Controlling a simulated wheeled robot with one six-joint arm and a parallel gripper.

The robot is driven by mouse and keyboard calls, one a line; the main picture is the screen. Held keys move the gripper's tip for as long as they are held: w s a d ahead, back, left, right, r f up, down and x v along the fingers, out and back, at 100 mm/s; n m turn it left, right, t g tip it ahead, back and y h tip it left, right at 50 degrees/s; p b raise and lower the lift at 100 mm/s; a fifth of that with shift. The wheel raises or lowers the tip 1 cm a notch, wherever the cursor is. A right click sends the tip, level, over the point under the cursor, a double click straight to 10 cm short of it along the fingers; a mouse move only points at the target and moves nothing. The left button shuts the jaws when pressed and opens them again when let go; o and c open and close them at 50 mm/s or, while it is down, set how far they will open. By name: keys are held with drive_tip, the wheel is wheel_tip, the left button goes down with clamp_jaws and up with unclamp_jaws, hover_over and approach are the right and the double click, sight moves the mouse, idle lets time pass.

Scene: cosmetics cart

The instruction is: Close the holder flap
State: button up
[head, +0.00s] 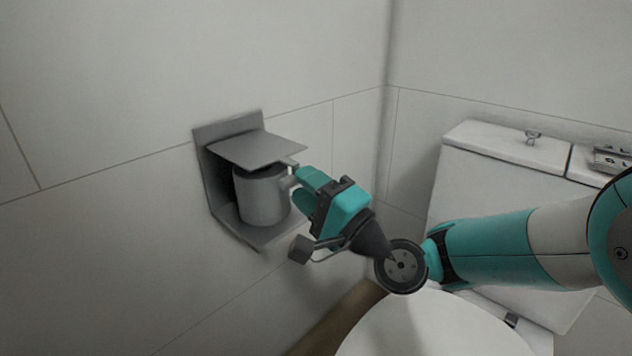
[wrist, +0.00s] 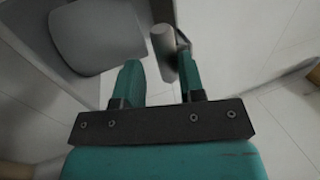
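The grey holder (head: 222,172) is fixed to the left wall. Its flap (head: 258,147) sticks out from the upper part of the back plate, raised over a grey cylinder (head: 262,199) inside the holder. A short grey stub juts from the cylinder's right side. My gripper (head: 298,182) is at the holder's right side, just below the flap's outer right corner. In the wrist view my gripper's two teal fingers (wrist: 158,80) are apart. A grey rod end (wrist: 163,45) shows between and beyond them; I cannot tell whether they touch it. Part of the holder's right side is hidden by my gripper.
A white toilet tank (head: 500,185) stands at the right, with the toilet lid (head: 430,330) below. The wall corner lies behind my gripper. The wall left of the holder is clear. A large grey rounded panel (wrist: 98,35) fills the wrist view's upper left.

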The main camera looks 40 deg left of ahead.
drive_tip(key=shift+s+a+f, duration=0.15)
drive_tip(key=shift+a+f, duration=0.15)
drive_tip(key=shift+r, duration=0.25)
drive_tip(key=b+v, duration=1.8)
drive_tip(key=b, duration=0.1)
drive_tip(key=shift+b, duration=0.3)
drive_tip(key=shift+w, duration=0.25)
